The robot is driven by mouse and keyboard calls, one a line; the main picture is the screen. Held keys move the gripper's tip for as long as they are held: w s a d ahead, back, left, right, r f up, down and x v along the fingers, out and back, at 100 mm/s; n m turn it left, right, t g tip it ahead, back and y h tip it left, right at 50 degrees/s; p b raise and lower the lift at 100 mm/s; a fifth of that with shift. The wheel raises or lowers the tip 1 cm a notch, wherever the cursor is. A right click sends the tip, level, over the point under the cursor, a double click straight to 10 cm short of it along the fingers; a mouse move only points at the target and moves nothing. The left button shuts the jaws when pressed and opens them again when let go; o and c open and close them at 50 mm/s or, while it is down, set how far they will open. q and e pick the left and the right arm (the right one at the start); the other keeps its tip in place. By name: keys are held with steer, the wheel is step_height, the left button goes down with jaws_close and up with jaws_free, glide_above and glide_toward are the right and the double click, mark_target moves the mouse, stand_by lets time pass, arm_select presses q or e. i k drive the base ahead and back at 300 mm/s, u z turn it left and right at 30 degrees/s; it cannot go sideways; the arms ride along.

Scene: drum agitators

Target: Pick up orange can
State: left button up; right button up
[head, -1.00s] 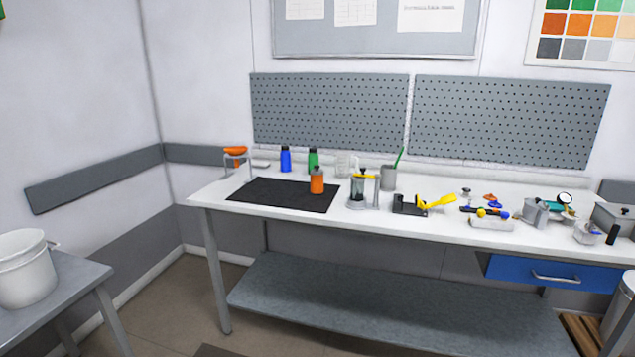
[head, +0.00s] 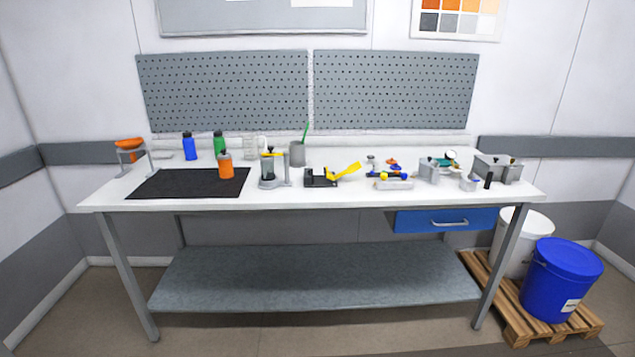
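The orange can (head: 226,168) stands upright on the right part of a black mat (head: 170,184) on the white workbench. Neither of my grippers shows in the head view.
A yellow-handled tool (head: 345,171) lies farther right. A blue drum (head: 562,278) stands on a pallet (head: 515,310). Floor before the bench is clear.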

mark_target(225, 169)
steer(key=k, duration=0.4)
steer(key=z, duration=1.4)
steer(key=i, duration=1.1)
steer(key=u, duration=1.05)
steer(key=i, duration=0.9)
steer(key=u, duration=1)
